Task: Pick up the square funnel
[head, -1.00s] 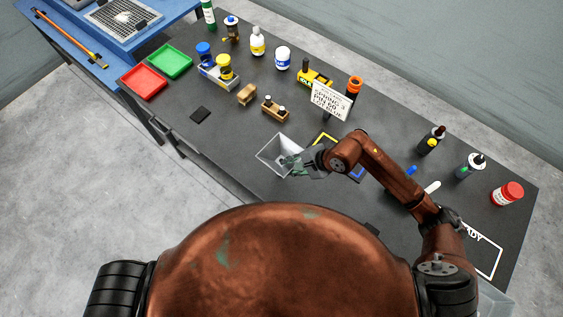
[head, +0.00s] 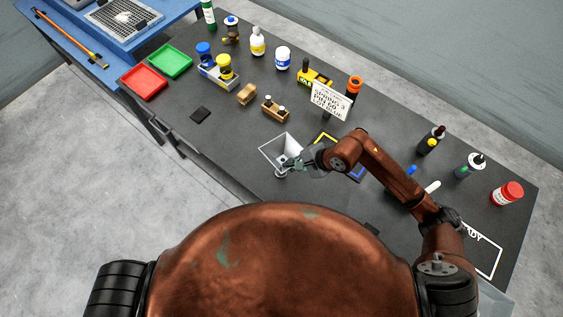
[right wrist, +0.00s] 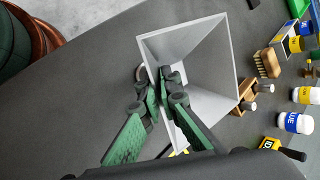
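The square funnel (head: 272,150) is pale grey with a wide square mouth and sloping walls. It is at the middle of the dark table, mouth up. In the right wrist view the funnel (right wrist: 211,55) fills the upper middle. My right gripper (head: 288,163) reaches it from the right. In the right wrist view its green and black fingers (right wrist: 163,88) are close together at the funnel's near wall, apparently with the wall between them. A small round grey part shows just below the funnel's near edge; I cannot tell whether it is the spout. My left gripper is not in view.
Behind the funnel are a small wooden block with bottles (head: 274,109), a wooden brush (head: 247,94) and a white sign (head: 330,101). A red tray (head: 143,83) and a green tray (head: 170,61) are at the far left. Bottles line the back edge.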

